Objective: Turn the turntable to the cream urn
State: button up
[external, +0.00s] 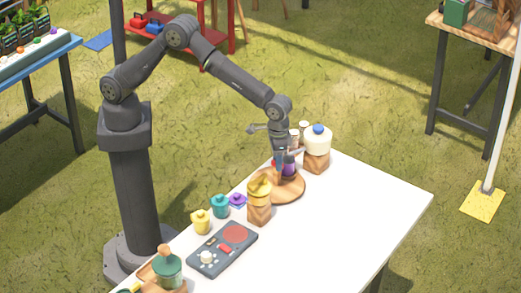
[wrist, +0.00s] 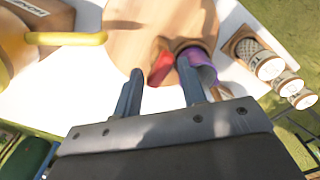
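The round wooden turntable (external: 292,191) lies flat on the white table; its bare wood fills the top middle of the wrist view (wrist: 130,45). A red piece (wrist: 162,64) and a purple cup-like thing (wrist: 203,72) sit at its near edge there. The cream urn (external: 317,142), with a blue knob, stands on a wooden block beyond the turntable. I cannot make it out in the wrist view. My gripper (external: 284,170) is low over the turntable's far side. In the wrist view its fingers (wrist: 160,90) are apart, near the red piece, with no visible grip.
A yellow urn (external: 260,188) on a wooden block stands at the turntable's near side. Small white-topped jars (wrist: 268,66) stand in a wooden rack close to my gripper. A dark control panel (external: 222,249) and small teal and yellow pots lie nearer. The table's right side is clear.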

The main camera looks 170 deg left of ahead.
dwell(0.7)
jog(key=shift+s+d+r, duration=0.1)
jog(key=shift+r, duration=0.45)
jog(key=s+d+r+m+t+y, duration=0.1)
jog(key=s+d+r+m+y, duration=0.2)
jog(key=r, duration=0.4)
jog(key=s+d+r+m+t, duration=0.2)
jog(key=r+m, duration=0.3)
jog(key=r, duration=0.3)
jog(key=x, duration=1.7)
jog(key=shift+w+a+f, duration=0.15)
jog(key=shift+w+a, duration=0.05)
jog(key=shift+w, duration=0.05)
